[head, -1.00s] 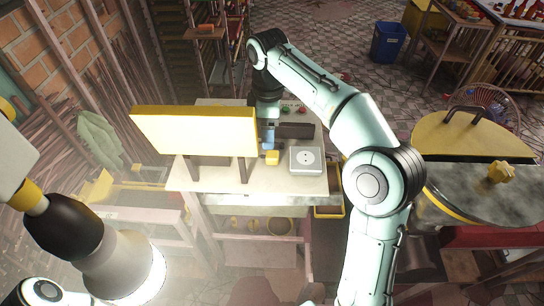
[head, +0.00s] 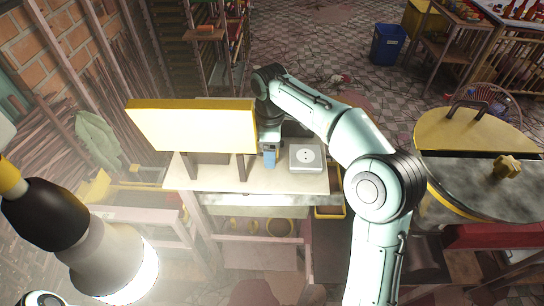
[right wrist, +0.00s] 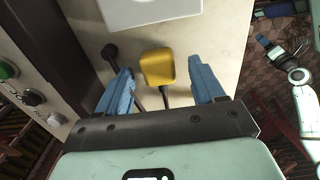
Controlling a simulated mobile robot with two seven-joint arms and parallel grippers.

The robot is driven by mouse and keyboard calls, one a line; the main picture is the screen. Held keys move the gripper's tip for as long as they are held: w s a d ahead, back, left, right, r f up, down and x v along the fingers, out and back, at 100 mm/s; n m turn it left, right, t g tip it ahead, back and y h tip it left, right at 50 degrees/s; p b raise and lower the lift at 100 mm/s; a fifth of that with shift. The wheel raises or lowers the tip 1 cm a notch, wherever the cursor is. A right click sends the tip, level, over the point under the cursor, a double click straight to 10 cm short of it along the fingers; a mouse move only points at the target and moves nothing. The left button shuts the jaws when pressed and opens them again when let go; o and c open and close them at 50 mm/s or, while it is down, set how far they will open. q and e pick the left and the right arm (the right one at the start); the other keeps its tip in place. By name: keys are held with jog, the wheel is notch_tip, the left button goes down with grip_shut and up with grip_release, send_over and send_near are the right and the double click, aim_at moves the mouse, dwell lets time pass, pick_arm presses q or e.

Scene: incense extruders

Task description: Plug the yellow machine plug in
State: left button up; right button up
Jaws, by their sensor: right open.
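The yellow plug (right wrist: 158,67) lies on the pale bench top, with a dark cable running from it toward my gripper. My right gripper (right wrist: 160,70) is open, its two blue fingers on either side of the plug with a gap to each. In the head view my right gripper (head: 270,158) is low over the bench and hides the plug. The white socket box (head: 305,157) sits just to the right of it. The box also shows at the top of the right wrist view (right wrist: 150,10), beyond the plug.
A yellow panel (head: 190,125) on dark legs stands left of my right gripper. A lit lamp (head: 110,265) is at lower left. A round metal drum with a yellow lid (head: 470,135) is at right. The machine's side with buttons (right wrist: 32,97) borders the right wrist view's left.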

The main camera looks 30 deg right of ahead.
jog(key=shift+w+f, duration=0.1)
jog(key=shift+f, duration=0.05)
jog(key=c, duration=1.1)
pick_arm(q)
jog(key=shift+w, duration=0.1)
